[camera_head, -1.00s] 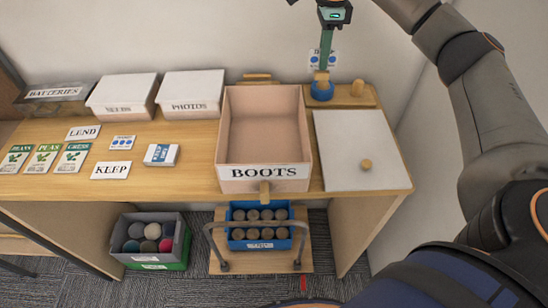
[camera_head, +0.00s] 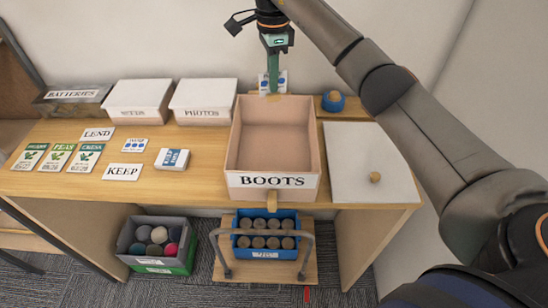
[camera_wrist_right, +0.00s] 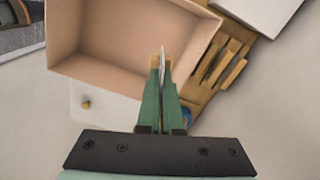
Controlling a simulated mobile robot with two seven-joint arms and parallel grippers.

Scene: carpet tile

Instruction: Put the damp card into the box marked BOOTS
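The damp card (camera_head: 282,83) is a small white card with blue dots. It is in my right gripper (camera_head: 272,91), and its print is partly hidden by the fingers. In the right wrist view, the card (camera_wrist_right: 163,58) shows nearly edge-on between the closed green fingers (camera_wrist_right: 161,66). The box marked BOOTS (camera_head: 273,182) is a tan open-topped box at the front of the table, and its inside looks empty. My right gripper points down by the box's back edge in the head view; its exact height over the box is hard to tell. My left gripper is not in view.
A white lid (camera_head: 350,163) with a wooden knob lies right of the box. A blue roll (camera_head: 333,101) is on a wooden stand behind. Lidded boxes NEEDS-like (camera_head: 138,97) and PHOTOS (camera_head: 203,98) stand left. Another blue-dotted card (camera_head: 135,145) lies on the table.

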